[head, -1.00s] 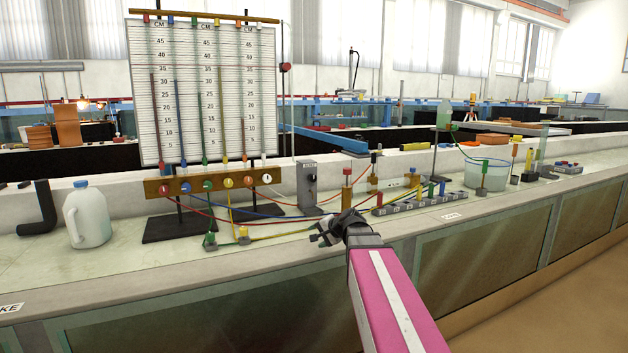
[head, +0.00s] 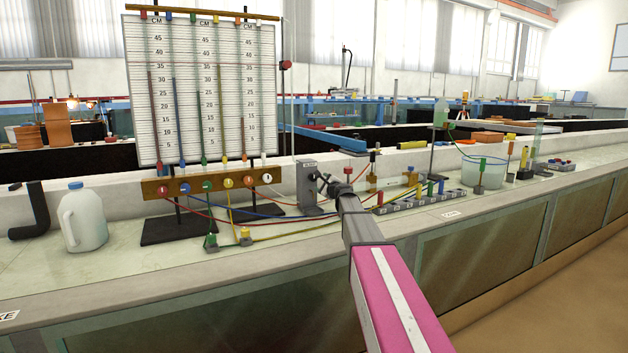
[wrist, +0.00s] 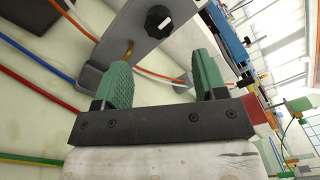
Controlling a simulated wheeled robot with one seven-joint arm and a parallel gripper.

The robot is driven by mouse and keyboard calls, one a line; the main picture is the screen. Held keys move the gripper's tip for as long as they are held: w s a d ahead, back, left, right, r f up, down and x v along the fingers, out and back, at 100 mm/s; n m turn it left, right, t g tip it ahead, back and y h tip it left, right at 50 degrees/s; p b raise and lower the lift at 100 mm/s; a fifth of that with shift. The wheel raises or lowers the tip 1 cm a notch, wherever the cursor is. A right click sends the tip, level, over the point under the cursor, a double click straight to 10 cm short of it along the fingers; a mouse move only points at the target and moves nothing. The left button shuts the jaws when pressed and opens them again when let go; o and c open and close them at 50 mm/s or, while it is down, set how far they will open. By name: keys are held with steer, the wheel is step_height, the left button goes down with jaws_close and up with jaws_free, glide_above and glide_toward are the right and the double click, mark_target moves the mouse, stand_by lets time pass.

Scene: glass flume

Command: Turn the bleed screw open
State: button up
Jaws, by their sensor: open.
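The bleed screw looks to be a black knob (wrist: 158,21) with a white pointer mark, on the face of a grey upright block (wrist: 135,35) in the wrist view. The grey block (head: 307,183) stands on the ledge right of the manometer board in the head view. My gripper (wrist: 161,50) is open, its two green pads apart with nothing between them. The knob shows beyond the fingertips, roughly centred between them, and is not touched. In the head view my gripper (head: 326,182) is in front of the block's right side and hides the knob.
Red, blue, yellow and orange tubes (head: 278,217) run across the ledge close to the block. A red-topped post (head: 348,172) and a row of coloured fittings (head: 410,200) stand to the right. The manometer board (head: 205,90) rises at left.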

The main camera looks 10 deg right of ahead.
mark_target(314, 178)
steer(key=x, duration=1)
steer(key=c, duration=0.9)
